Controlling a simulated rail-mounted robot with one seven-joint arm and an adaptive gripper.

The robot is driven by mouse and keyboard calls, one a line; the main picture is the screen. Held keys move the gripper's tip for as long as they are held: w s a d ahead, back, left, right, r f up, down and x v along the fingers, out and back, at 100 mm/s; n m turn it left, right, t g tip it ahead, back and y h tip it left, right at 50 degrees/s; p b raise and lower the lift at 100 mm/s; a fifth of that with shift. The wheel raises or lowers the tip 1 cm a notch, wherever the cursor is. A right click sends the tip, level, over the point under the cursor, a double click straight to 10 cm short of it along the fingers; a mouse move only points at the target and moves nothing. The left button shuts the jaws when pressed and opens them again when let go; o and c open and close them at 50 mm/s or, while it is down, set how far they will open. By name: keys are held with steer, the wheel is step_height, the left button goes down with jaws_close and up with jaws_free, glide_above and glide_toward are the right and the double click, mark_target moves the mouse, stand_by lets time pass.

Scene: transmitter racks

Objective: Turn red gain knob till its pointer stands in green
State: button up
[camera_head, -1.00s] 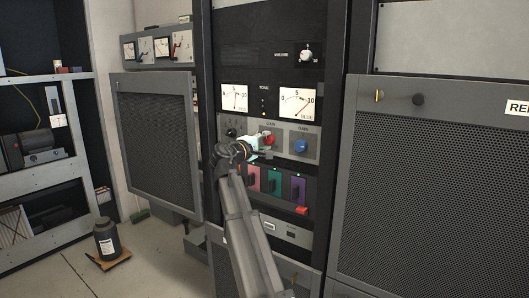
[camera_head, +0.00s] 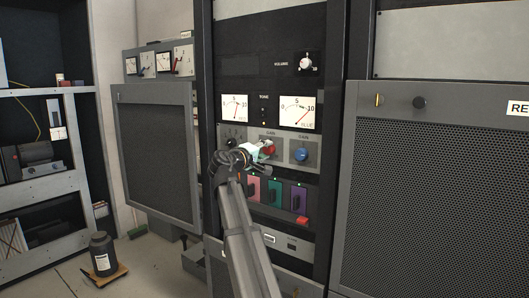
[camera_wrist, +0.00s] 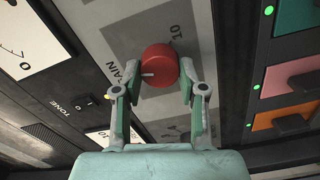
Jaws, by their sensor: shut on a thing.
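The red gain knob (camera_head: 270,149) is on the grey panel strip of the middle rack. In the wrist view the red knob (camera_wrist: 158,62) shows a short white mark on its lower left side. My gripper (camera_wrist: 160,80) has its two fingers on either side of the knob, shut on it. In the head view my gripper (camera_head: 263,149) reaches the knob from the left and partly covers it. The meter labelled RED (camera_head: 235,107) is above; its needle stands near the middle of the scale. I cannot make out a green band in the head view.
A blue gain knob (camera_head: 301,153) sits right of the red one, below the BLUE meter (camera_head: 297,112). A black knob (camera_head: 231,142) is at the left. Pink, teal and purple modules (camera_head: 275,191) lie below. A mesh panel (camera_head: 430,200) stands at the right.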

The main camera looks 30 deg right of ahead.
steer(key=o, duration=1.1)
steer(key=shift+o, duration=0.2)
steer(key=v, duration=1.2)
